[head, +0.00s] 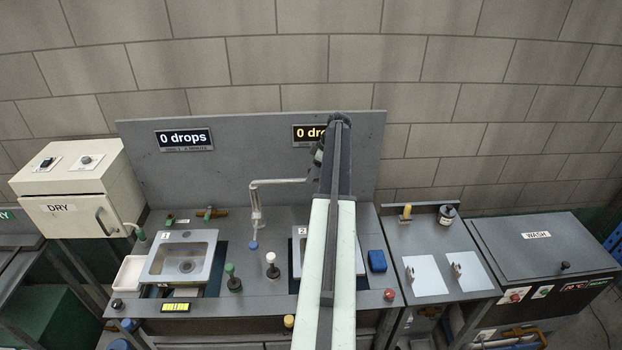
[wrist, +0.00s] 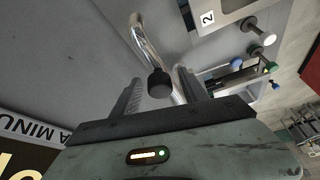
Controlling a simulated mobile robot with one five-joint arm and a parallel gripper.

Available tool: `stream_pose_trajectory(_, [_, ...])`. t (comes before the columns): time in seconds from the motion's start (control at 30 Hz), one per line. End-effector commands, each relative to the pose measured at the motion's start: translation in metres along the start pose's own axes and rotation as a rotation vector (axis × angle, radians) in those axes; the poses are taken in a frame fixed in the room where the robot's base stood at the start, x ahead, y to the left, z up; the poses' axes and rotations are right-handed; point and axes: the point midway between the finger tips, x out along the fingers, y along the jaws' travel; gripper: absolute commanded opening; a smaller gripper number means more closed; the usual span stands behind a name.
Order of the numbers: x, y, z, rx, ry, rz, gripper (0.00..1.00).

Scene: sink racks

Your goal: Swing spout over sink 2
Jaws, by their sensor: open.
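Sink 1 (head: 205,262) is in full view on the left. Sink 2 (head: 297,262) is mostly hidden behind my arm; its corner with the label shows in the wrist view (wrist: 228,12). My gripper (wrist: 160,90) is open near the back panel. A bent chrome pipe (wrist: 148,38) and a black knob (wrist: 160,84) appear between or just beyond its fingers; I cannot tell whether they touch.
Green (head: 231,278) and white (head: 271,266) knobs stand between the sinks. A blue block (head: 377,261) lies right of sink 2. The back panel (head: 240,150) carries two "0 drops" displays. A dry box (head: 80,185) stands left, a wash box (head: 540,255) right.

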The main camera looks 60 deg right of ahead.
Motion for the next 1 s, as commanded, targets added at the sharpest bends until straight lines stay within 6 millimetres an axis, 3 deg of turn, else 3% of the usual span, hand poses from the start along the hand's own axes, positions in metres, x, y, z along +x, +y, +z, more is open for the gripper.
stream_pose_trajectory(0.07, [-0.0010,0.0000,-0.0001,0.000,0.000,0.000,0.49])
stream_pose_trajectory(0.23, [-0.0011,0.0000,0.0001,0.001,0.000,0.000,0.02])
stream_pose_trajectory(1.0, [-0.0013,0.0000,0.0010,0.001,0.000,-0.001,0.00])
